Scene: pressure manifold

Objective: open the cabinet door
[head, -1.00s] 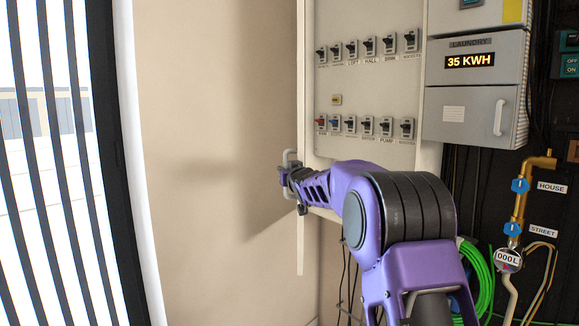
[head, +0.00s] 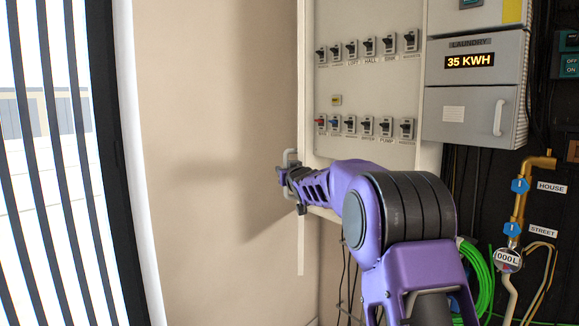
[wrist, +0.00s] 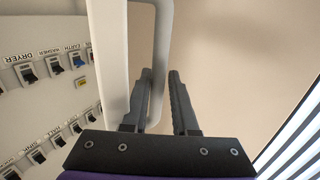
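The cabinet door (head: 301,235) stands swung open to the left of the cabinet and shows almost edge-on in the head view. Its pale edge also shows in the wrist view (wrist: 108,60). A grey loop-shaped handle (head: 290,156) sits on the door's outer face; its bar also shows in the wrist view (wrist: 163,45). My gripper (head: 288,178) is at the handle. The contact on the right finger is hard to judge.
Inside the cabinet a panel (head: 368,95) carries two rows of labelled switches. A grey laundry meter box (head: 472,90) with its own handle stands to the right. Pipes with blue valves (head: 520,186) are at far right. The beige wall (head: 215,130) at left is bare.

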